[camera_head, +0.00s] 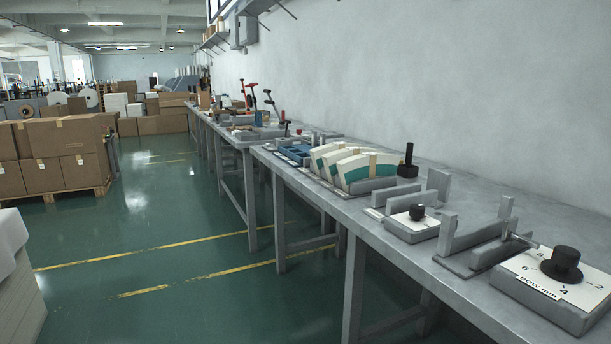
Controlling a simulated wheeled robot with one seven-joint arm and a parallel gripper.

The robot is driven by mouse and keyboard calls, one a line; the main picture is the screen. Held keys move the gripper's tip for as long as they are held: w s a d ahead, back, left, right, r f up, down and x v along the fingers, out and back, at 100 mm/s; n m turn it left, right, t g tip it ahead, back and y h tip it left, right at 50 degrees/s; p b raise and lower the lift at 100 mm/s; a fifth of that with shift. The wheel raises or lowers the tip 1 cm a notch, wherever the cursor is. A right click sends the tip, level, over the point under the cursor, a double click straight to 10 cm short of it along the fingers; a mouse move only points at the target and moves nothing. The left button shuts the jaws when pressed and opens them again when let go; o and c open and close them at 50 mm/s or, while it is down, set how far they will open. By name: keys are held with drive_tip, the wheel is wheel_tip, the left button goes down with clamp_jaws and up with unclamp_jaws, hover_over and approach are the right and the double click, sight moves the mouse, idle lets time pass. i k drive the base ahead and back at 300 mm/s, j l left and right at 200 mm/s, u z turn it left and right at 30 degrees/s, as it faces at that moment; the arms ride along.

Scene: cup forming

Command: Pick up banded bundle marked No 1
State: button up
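Three curved bundles, cream with teal sides and a tan band, stand in a row in grey holders on the workbench (325,200) along the wall. The front bundle (367,170) shows most fully; the middle bundle (339,160) and the rear bundle (320,154) are partly hidden behind it. No number on any bundle is legible from here, so I cannot tell which is marked No 1. My gripper is not in view.
Right of the bundles are a black-handled block (408,162), a small dial box (412,223), grey upright fixtures (447,235) and a larger dial box (553,283). A blue tray (292,151) lies behind the bundles. White stacked material (18,290) stands at left. The green floor between is clear.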

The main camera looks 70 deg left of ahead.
sight(370, 165)
drive_tip(key=u, duration=2.1)
drive_tip(key=i+j+z, duration=0.2)
drive_tip(key=i+j, duration=0.15)
drive_tip(key=i+j+z, duration=0.15)
drive_tip(key=i+j, duration=0.15)
drive_tip(key=j, duration=0.15)
